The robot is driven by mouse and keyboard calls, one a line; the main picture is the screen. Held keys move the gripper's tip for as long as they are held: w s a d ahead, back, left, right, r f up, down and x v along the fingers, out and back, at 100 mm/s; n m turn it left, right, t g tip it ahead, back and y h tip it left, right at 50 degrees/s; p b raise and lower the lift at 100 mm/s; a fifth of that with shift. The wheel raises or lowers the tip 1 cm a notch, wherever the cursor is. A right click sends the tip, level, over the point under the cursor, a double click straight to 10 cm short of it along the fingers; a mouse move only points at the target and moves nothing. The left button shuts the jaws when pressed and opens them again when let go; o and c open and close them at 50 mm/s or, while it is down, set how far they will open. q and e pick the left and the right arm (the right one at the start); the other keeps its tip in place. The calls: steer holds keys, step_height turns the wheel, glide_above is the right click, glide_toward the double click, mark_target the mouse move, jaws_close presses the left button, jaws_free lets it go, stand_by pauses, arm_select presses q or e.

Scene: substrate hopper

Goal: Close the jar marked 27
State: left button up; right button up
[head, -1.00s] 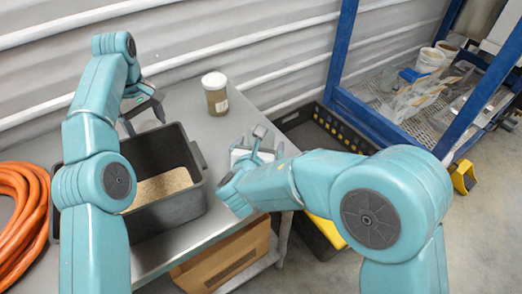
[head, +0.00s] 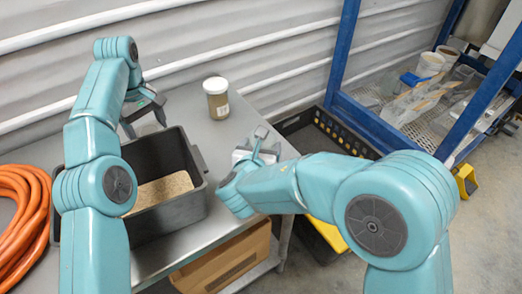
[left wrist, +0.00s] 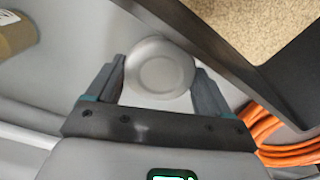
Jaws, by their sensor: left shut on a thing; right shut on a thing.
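A brown jar with a pale top (head: 217,101) stands upright on the metal bench, right of the dark tub. A label shows on its right side, but I cannot read a number. A brown cylinder with a white label, probably this jar, shows at the top left of the left wrist view (left wrist: 14,38). My left gripper (head: 143,118) is above the bench behind the tub. Its fingers (left wrist: 157,84) are shut on a round grey disc like a lid (left wrist: 160,68). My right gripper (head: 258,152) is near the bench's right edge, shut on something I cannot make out.
The dark tub (head: 201,165) holds tan granular material. An orange hose (head: 22,215) lies at the left. A cardboard box (head: 225,262) sits below the bench. A blue-framed rack (head: 385,128) stands at the right. Bare bench (head: 190,105) surrounds the jar.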

arm_select(q)
steer(key=shift+r+p, duration=0.9)
steer(key=shift+r, duration=0.05)
arm_select(e)
step_height(320, 180, up, 19)
steer(key=shift+r, duration=0.15)
steer(key=o, duration=0.5)
steer(key=c, duration=0.7)
arm_select(q)
step_height(320, 180, up, 7)
steer(key=p, duration=0.7)
steer(key=shift+s+p, duration=0.15)
steer(key=shift+p, duration=0.2)
arm_select(e)
step_height(320, 180, up, 8)
steer(key=shift+s+f, duration=0.15)
steer(key=shift+f, duration=0.05)
